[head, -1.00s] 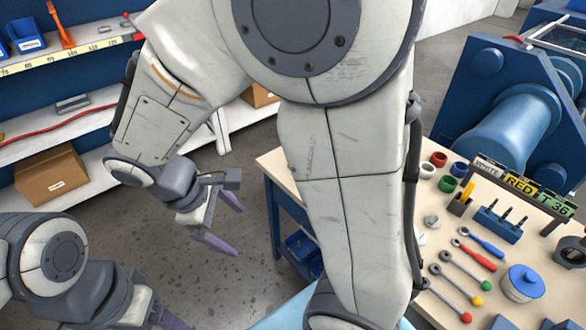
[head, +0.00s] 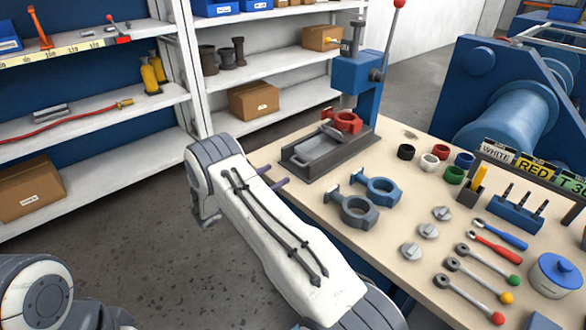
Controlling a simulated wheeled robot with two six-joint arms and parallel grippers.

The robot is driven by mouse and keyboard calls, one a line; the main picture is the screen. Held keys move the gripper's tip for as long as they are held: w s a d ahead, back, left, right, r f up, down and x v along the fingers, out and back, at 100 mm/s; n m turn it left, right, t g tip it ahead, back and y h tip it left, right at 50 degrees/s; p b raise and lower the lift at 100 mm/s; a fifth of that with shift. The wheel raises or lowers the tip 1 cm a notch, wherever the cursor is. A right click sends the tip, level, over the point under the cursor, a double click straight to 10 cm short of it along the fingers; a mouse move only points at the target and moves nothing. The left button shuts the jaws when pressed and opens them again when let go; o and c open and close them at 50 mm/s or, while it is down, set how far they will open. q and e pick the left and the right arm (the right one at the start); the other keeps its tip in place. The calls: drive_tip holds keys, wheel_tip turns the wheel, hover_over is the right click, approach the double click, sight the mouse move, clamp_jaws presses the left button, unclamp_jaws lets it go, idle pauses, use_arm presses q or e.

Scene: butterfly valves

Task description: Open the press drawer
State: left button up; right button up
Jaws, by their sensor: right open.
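The blue press (head: 357,75), with a red-knobbed lever, stands at the back of the bench. The grey tray-like press drawer (head: 318,153) lies in the dark base on its left side, with a red valve body (head: 348,122) at its far end under the ram. My right gripper (head: 277,177) shows only as two purple fingers past my pale forearm, which hides the rest. They are open and empty, near the bench's left edge and just short of the base's near-left corner. Contact cannot be told. My left arm is at the lower left, its fingers out of frame.
Shelves with boxes (head: 254,100) stand behind; floor is open at left.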

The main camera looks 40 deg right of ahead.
sight(293, 172)
drive_tip(key=d, duration=0.6)
drive_tip(key=d+p, duration=0.1)
drive_tip(key=d, duration=0.1)
drive_tip(key=shift+w+d, duration=0.35)
drive_tip(key=shift+d, duration=0.05)
clamp_jaws()
drive_tip(key=shift+s+a, duration=0.1)
drive_tip(key=shift+a, duration=0.05)
